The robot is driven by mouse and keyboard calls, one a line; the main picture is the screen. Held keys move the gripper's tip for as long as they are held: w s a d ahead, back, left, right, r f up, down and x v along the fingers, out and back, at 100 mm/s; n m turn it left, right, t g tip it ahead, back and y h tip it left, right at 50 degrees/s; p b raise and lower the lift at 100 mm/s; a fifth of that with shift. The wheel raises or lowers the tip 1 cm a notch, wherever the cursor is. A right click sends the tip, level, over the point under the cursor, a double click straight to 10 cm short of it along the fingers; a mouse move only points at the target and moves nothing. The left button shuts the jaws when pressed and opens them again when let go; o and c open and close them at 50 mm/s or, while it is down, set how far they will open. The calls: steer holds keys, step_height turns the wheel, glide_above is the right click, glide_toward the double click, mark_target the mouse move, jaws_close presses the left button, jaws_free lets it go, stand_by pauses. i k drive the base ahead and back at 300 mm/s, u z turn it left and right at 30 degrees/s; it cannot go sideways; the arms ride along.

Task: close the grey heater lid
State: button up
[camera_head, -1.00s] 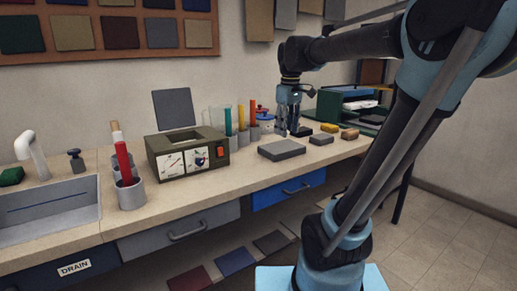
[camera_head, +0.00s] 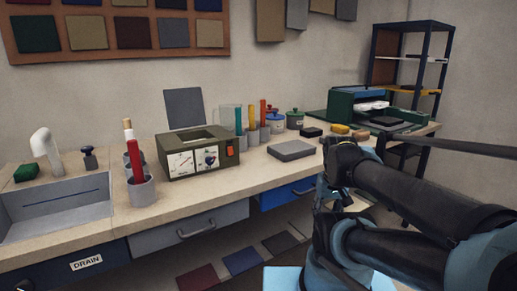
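The heater (camera_head: 172,169) is an olive-green box with two dial panels and an orange-red switch, standing on the counter. Its grey lid (camera_head: 185,107) stands upright at the back of the box, so the square opening on top (camera_head: 198,138) is uncovered. My gripper (camera_head: 322,197) is low at the counter's front edge, to the right of the heater and well apart from it. My own arm and wrist partly cover it, and its fingers are small and dark, so I cannot tell whether it is open or shut.
A grey slab (camera_head: 291,150) lies right of the heater. Holders with coloured sticks (camera_head: 252,135) stand close behind its right side. A cup with a red stick (camera_head: 141,190) stands at its left, beside the sink (camera_head: 55,208). A green tray unit (camera_head: 345,104) is at the far right.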

mark_target(185, 107)
steer(key=u, duration=0.8)
steer(key=k, duration=0.75)
steer(key=u, duration=0.35)
steer(key=i, duration=0.65)
